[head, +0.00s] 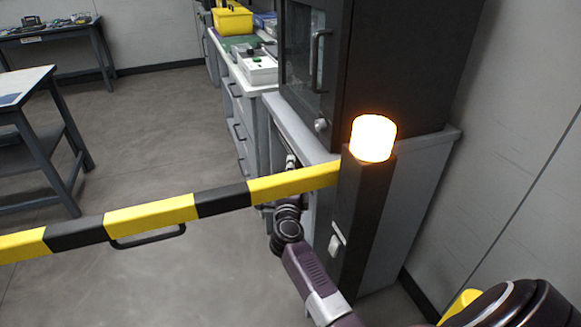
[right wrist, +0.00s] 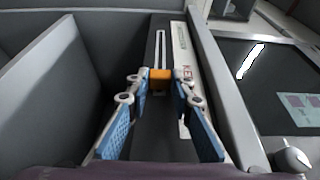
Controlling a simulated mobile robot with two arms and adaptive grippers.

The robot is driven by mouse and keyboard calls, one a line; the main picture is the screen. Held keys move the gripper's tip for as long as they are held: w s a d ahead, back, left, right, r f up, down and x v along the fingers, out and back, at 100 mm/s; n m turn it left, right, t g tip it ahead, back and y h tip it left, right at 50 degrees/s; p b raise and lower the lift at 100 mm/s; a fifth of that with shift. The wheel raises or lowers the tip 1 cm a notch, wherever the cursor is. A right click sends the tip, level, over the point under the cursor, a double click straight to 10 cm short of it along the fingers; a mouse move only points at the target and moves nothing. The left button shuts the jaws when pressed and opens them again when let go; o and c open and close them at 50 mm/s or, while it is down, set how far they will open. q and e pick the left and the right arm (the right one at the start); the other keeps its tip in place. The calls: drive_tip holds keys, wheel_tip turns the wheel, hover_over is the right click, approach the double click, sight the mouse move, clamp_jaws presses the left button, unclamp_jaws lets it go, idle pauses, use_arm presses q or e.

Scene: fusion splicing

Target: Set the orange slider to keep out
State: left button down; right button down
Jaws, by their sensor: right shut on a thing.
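The orange slider (right wrist: 160,78) shows in the right wrist view, at the lower end of the visible part of a pale narrow slot (right wrist: 161,48) in a dark strip. My right gripper (right wrist: 161,79) has its fingertips on both sides of the slider and is shut on it. In the head view my right gripper (head: 290,165) is partly hidden behind a striped barrier, and the slider cannot be made out. My left gripper is not in view.
A yellow and black barrier bar (head: 150,215) crosses the head view and meets a dark post (head: 358,215) with a lit lamp (head: 373,138). A dark cabinet (head: 400,60) stands behind. In the wrist view a grey panel (right wrist: 60,80) stands left and a dark screen (right wrist: 265,80) right.

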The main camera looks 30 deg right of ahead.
drive_tip(key=shift+s+f, duration=0.1)
drive_tip(key=shift+f, duration=0.15)
drive_tip(key=c, duration=2)
unclamp_jaws()
drive_tip(key=shift+c, duration=0.2)
drive_tip(key=o, duration=0.4)
drive_tip(key=shift+r, duration=0.2)
drive_tip(key=shift+c, duration=0.2)
drive_tip(key=shift+s+a, duration=0.1)
drive_tip(key=v, duration=1.2)
